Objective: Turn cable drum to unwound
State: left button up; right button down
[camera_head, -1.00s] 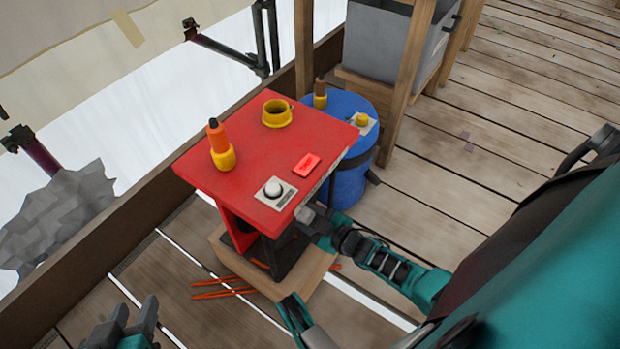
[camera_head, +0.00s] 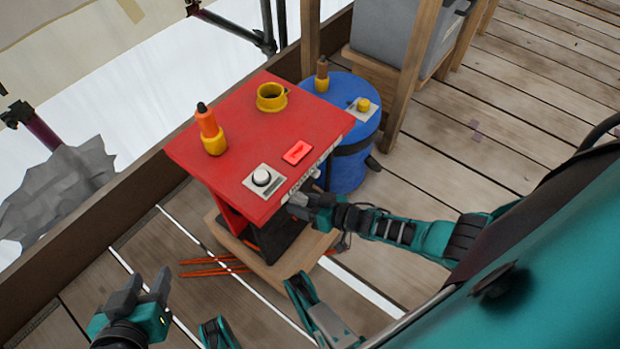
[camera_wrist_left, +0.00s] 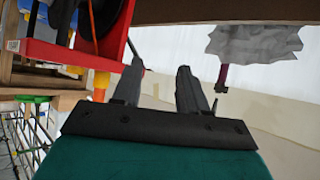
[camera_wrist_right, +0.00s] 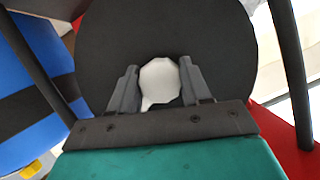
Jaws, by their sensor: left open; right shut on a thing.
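The cable drum shows in the right wrist view as a large black disc (camera_wrist_right: 205,35) with a pale, many-sided piece (camera_wrist_right: 160,80) at its middle. In the head view the drum is mostly hidden under the red top (camera_head: 225,150) of its stand. My right gripper (camera_head: 300,205) is at the right side of the stand, below the top's edge. Its fingers, in the right wrist view (camera_wrist_right: 158,85), are shut on the pale piece. My left gripper (camera_head: 148,284) is open and empty, in front and to the left of the stand; it also shows in the left wrist view (camera_wrist_left: 160,75).
On the red top are an orange bottle-like item (camera_head: 209,130), a yellow cup (camera_head: 271,97), a white knob (camera_head: 261,177) and a red switch (camera_head: 297,152). A blue barrel (camera_head: 348,165) stands close behind right. Orange rods (camera_head: 210,267) lie left of the wooden base (camera_head: 290,275).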

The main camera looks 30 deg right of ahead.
jog(key=shift+w+m+y, duration=0.2)
jog(key=shift+m+y, duration=0.2)
jog(key=shift+m, duration=0.2)
jog(key=shift+r+m+y+b, duration=0.1)
jog(key=shift+m+y+b, duration=0.2)
jog(key=shift+m+y, duration=0.4)
pick_arm(q)
jog(key=shift+w+d+r, duration=0.15)
jog(key=shift+w+r, duration=0.15)
pick_arm(e)
jog(key=shift+m, duration=0.8)
pick_arm(q)
jog(key=shift+f, duration=0.1)
pick_arm(e)
jog(key=c, duration=0.9)
grip_release()
jog(key=o, duration=0.4)
pick_arm(q)
jog(key=shift+s+f, duration=0.15)
jog(key=shift+s, duration=0.05)
pick_arm(e)
jog(key=shift+s, duration=0.1)
